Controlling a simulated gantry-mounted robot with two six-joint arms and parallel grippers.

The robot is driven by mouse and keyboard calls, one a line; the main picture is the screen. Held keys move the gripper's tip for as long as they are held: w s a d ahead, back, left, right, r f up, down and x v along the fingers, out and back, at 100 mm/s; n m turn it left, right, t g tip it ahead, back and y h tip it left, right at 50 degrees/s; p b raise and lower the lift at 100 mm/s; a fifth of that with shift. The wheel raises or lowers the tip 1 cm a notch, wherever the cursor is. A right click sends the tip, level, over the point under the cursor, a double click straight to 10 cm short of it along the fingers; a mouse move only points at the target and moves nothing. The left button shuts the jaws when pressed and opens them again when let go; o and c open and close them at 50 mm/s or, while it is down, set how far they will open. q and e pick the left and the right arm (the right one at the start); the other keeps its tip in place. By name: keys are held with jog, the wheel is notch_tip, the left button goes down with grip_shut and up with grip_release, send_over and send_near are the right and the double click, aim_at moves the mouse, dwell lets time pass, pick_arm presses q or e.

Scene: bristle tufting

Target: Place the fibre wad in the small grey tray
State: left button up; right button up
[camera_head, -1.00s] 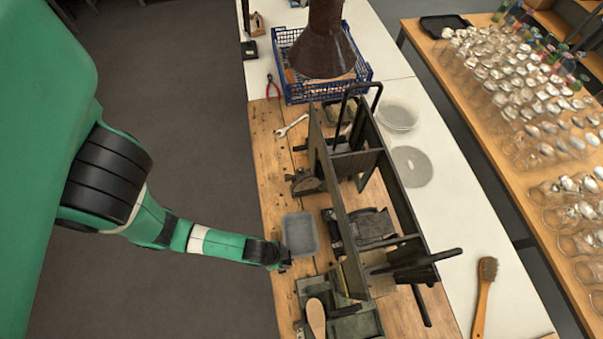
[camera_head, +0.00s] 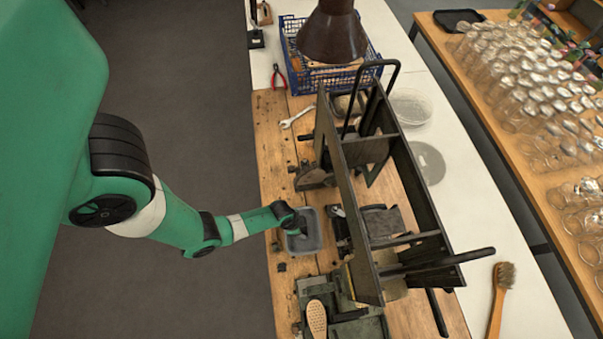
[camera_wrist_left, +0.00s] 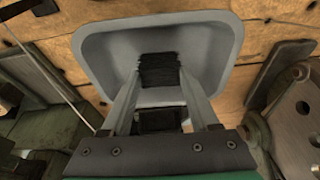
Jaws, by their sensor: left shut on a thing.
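The small grey tray (camera_head: 314,242) lies on the wooden bench, left of the dark metal machine. My left gripper (camera_head: 298,229) is over the tray. In the left wrist view the tray (camera_wrist_left: 108,45) fills the upper middle. There, the left gripper (camera_wrist_left: 158,78) is shut on the dark, stranded fibre wad (camera_wrist_left: 158,70), held between the fingertips against the tray's interior. I cannot tell whether the wad touches the tray floor. In the head view the arm and gripper hide the wad and part of the tray. My right gripper is not in view.
The dark metal frame (camera_head: 352,220) rises just right of the tray. A wooden-backed brush (camera_head: 317,318) lies on the green metal block below it. A small dark block (camera_head: 282,267) sits near the tray. A wrench (camera_head: 297,117) and a blue crate (camera_head: 297,90) are farther back.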

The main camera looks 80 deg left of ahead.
pick_arm(q)
jog(key=shift+f, duration=0.35)
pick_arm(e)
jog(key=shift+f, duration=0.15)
pick_arm(q)
jog(key=shift+f, duration=0.1)
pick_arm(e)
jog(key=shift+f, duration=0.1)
pick_arm(q)
jog(key=o, duration=1.3)
jog(key=p+v, duration=0.8)
jog(key=v, duration=0.4)
jog(key=shift+p, duration=0.35)
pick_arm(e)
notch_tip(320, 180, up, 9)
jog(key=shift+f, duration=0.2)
